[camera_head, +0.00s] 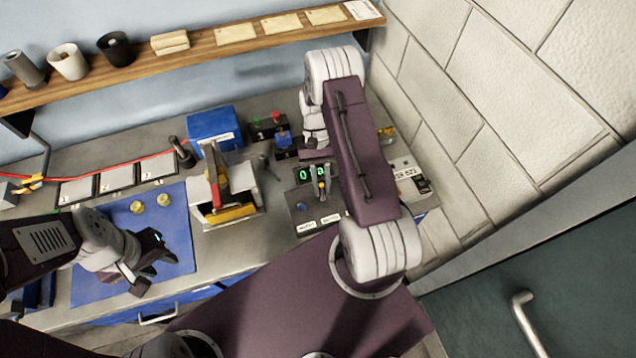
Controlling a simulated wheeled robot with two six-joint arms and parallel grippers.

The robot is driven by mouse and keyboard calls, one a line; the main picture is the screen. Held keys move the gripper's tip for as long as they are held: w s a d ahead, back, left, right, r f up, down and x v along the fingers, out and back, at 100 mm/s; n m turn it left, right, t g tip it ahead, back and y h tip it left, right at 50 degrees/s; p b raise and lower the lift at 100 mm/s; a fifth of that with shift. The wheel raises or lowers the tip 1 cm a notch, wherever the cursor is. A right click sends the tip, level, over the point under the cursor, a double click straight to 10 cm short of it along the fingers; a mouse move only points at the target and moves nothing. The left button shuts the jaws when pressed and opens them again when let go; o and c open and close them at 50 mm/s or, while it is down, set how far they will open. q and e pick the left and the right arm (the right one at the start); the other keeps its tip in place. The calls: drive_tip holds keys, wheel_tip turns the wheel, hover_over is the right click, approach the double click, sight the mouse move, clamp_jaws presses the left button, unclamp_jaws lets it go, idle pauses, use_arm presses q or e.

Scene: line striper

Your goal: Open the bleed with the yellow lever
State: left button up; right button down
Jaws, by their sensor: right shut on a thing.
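A small yellow part, which I take for the yellow lever (386,132), shows at the back right of the bench, just past the edge of my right forearm. It is partly hidden. My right gripper (318,154) is beyond that forearm, which covers its fingertips. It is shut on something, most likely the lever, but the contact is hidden. I cannot tell how far the lever is turned. My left gripper (154,268) is open and empty over the front of the blue mat (95,285).
A panel with green digits (304,175) stands beside my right forearm. Left of it is a machine with red and yellow parts (232,213), with a blue box (213,126) behind. Two brass pieces (137,207) lie on the mat. A shelf (200,50) runs above; a block wall (470,110) bounds the right.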

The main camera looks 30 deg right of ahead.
drive_tip(key=w+g+b, duration=0.1)
drive_tip(key=g+b, duration=0.1)
drive_tip(key=b, duration=0.2)
drive_tip(key=f+g+y+b, duration=0.1)
drive_tip(key=b, duration=0.2)
drive_tip(key=shift+w+d+f+g+b, duration=0.2)
drive_tip(key=shift+w+f+g+b, duration=0.05)
drive_tip(key=shift+w+g+b, duration=0.15)
drive_tip(key=shift+r+b, duration=0.15)
drive_tip(key=shift+b, duration=0.35)
drive_tip(key=shift+r+g, duration=0.15)
drive_tip(key=shift+g, duration=0.15)
drive_tip(key=c, duration=1.4)
unclamp_jaws()
